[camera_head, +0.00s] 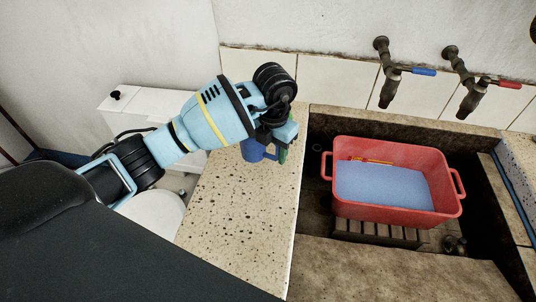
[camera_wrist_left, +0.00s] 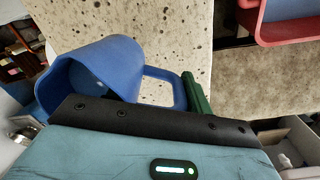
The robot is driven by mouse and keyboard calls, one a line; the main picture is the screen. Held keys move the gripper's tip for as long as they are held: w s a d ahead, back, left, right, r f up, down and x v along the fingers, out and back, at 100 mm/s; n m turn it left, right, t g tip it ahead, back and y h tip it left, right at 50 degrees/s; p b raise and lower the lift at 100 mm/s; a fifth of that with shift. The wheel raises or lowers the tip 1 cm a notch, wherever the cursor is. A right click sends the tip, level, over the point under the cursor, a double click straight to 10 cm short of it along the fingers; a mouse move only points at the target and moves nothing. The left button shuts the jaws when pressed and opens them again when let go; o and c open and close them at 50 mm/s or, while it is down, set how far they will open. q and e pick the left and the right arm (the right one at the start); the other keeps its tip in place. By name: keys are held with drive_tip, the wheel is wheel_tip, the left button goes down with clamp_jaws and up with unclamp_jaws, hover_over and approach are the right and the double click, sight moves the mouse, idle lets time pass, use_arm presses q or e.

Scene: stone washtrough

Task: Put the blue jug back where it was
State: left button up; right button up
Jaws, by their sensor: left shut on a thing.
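The blue jug (camera_head: 251,151) is at the speckled counter, left of the stone trough, and my left gripper partly covers it in the head view. My left gripper (camera_head: 283,152) points down with its green fingers shut on the jug's handle. In the left wrist view the blue jug (camera_wrist_left: 105,72) shows its open mouth and its loop handle, with the green fingers (camera_wrist_left: 194,96) at the handle's far side. I cannot tell whether the jug's base touches the counter. My right gripper is not in view.
The speckled counter (camera_head: 235,210) is bare in front of the jug. A red tub (camera_head: 395,212) with bluish water and a small yellow-and-red item (camera_head: 372,160) stands in the trough. Taps with a blue handle (camera_head: 424,72) and a red handle (camera_head: 510,85) hang above.

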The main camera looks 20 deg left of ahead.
sight(268, 156)
use_arm(q)
drive_tip(key=shift+w+a, duration=0.1)
drive_tip(key=shift+a, duration=0.05)
drive_tip(key=shift+w+a+f, duration=0.15)
drive_tip(key=shift+a+f, duration=0.05)
drive_tip(key=shift+f, duration=0.7)
drive_tip(key=shift+w+a+f, duration=0.1)
drive_tip(key=shift+a+f, duration=0.1)
drive_tip(key=shift+f, duration=0.7)
drive_tip(key=shift+f, duration=0.2)
drive_tip(key=o, duration=1.3)
drive_tip(key=shift+r, duration=0.15)
wheel_tip(268, 156, up, 12)
drive_tip(key=shift+s+d+r+p, duration=0.1)
drive_tip(key=shift+d+p, duration=0.05)
drive_tip(key=shift+p, duration=0.2)
